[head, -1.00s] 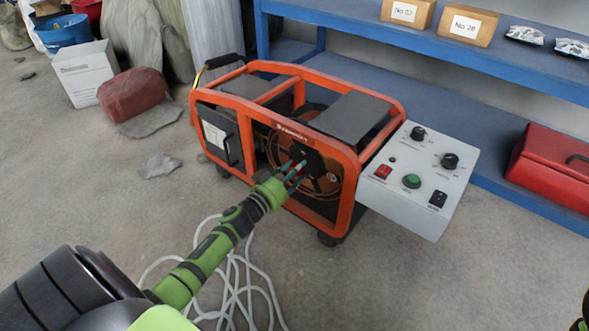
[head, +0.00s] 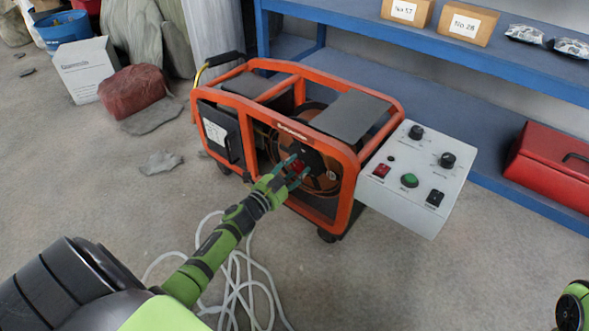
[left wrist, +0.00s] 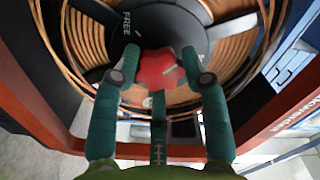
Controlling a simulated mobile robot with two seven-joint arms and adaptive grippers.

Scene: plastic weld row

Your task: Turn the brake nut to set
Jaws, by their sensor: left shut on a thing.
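The brake nut is a red lobed knob (left wrist: 160,68) at the middle of a black hub on a reel of brown wire (left wrist: 85,35). The word FREE (left wrist: 127,22) is on the hub, up and left of the nut. My right gripper is out of view.
A grey control panel (head: 420,185) with knobs and buttons juts out right of the machine. White cable (head: 240,290) lies looped on the floor under my left arm. A blue shelf (head: 460,60) and a red toolbox (head: 550,165) stand behind.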

